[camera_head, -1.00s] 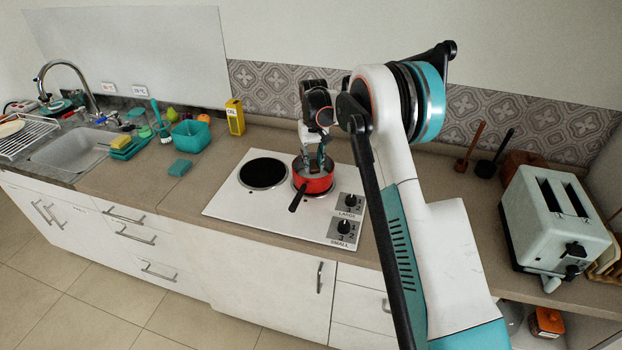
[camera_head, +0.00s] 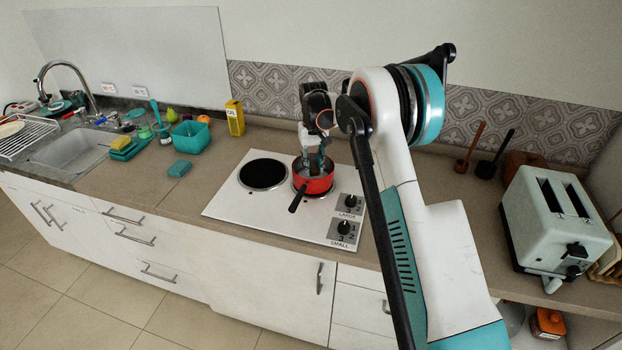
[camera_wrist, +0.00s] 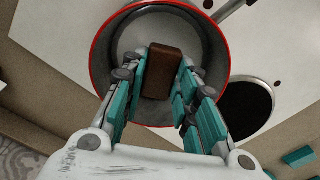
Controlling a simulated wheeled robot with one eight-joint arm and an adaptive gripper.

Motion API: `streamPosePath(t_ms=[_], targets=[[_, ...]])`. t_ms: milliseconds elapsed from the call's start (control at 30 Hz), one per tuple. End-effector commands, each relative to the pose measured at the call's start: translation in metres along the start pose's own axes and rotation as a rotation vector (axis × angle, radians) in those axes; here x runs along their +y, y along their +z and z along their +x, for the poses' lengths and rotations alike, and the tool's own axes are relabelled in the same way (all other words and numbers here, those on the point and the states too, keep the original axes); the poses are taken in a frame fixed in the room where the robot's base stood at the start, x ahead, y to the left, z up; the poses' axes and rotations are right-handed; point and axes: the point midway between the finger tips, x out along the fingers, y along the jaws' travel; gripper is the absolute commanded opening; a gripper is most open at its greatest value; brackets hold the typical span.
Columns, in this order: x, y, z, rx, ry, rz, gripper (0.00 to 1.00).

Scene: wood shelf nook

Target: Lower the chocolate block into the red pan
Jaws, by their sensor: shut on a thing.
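The red pan (camera_head: 318,186) sits on the front right burner of the white cooktop, its dark handle pointing toward the front left. My gripper (camera_head: 315,166) points down into the pan. In the wrist view, my gripper (camera_wrist: 163,78) is shut on the brown chocolate block (camera_wrist: 161,72), with a teal-padded finger on each side. The block is within the outline of the red pan's rim (camera_wrist: 96,50), over its grey inside. I cannot tell whether the block touches the pan floor. The block cannot be made out in the head view.
The cooktop (camera_head: 235,202) has a bare black burner (camera_head: 263,173) left of the pan and two knobs at its right. A yellow box (camera_head: 235,118) and a teal bin (camera_head: 190,135) stand farther left. A toaster (camera_head: 555,225) stands at the right.

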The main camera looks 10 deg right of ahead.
Motion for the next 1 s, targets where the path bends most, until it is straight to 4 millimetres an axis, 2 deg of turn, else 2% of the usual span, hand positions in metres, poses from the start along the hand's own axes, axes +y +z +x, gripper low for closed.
streamPosePath(t_ms=[1000], targets=[[0.0, 0.0, 0.014, 0.0, 0.0, 0.0, 0.04]])
